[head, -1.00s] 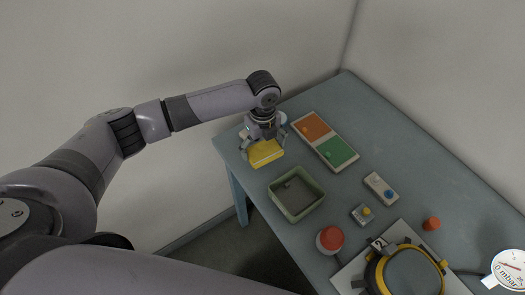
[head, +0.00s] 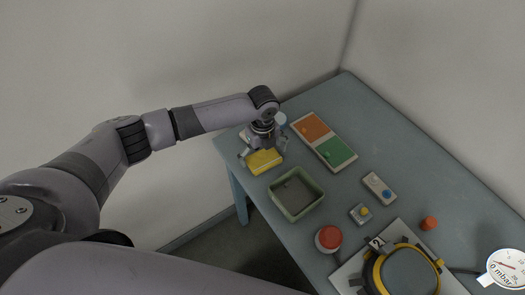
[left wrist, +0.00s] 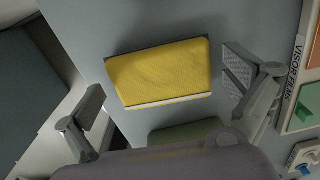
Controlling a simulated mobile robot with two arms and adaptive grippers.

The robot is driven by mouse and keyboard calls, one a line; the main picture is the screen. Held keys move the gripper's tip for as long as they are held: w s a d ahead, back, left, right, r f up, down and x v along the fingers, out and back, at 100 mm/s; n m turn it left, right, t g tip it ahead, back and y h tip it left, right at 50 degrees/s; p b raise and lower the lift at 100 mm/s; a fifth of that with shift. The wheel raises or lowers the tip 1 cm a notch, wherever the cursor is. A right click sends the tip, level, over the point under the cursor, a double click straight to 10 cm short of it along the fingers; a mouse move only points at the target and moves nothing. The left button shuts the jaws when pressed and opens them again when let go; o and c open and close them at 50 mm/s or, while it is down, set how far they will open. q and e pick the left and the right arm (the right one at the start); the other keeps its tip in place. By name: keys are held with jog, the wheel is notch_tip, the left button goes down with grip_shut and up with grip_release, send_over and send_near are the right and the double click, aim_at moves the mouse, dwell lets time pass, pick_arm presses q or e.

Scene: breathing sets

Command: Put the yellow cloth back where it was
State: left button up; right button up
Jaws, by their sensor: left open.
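The yellow cloth (head: 264,162) is a thick folded block at the left corner of the blue-grey table. In the left wrist view the cloth (left wrist: 160,72) lies between my fingers, with a pale lower edge and a dark strip showing along its upper edge. My left gripper (head: 263,152) is open over it, one finger on each side. In the left wrist view gaps show between the cloth and both fingers of the gripper (left wrist: 168,100). The table's surface just beneath the cloth is hidden. My right gripper is not in view.
A green tray (head: 318,202) stands close in front of the cloth. The orange and green visor board (head: 327,142) lies to the right. Farther right are a small switch box (head: 372,181), a red-topped round item (head: 329,238), a yellow-rimmed mask (head: 374,272) and a gauge (head: 506,268).

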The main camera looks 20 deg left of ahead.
aim_at(264, 157)
pick_arm(q)
jog(key=shift+f+b, duration=0.4)
jog(key=shift+b, duration=0.15)
jog(key=r, duration=0.1)
jog(key=r+b, duration=0.1)
jog(key=r, duration=0.1)
jog(key=r+b, duration=0.1)
jog(key=r, duration=0.1)
jog(key=shift+d+r, duration=0.15)
jog(key=shift+d, duration=0.1)
notch_tip(264, 157, up, 13)
jog(key=b, duration=0.2)
jog(key=shift+f, duration=0.2)
jog(key=shift+s, duration=0.1)
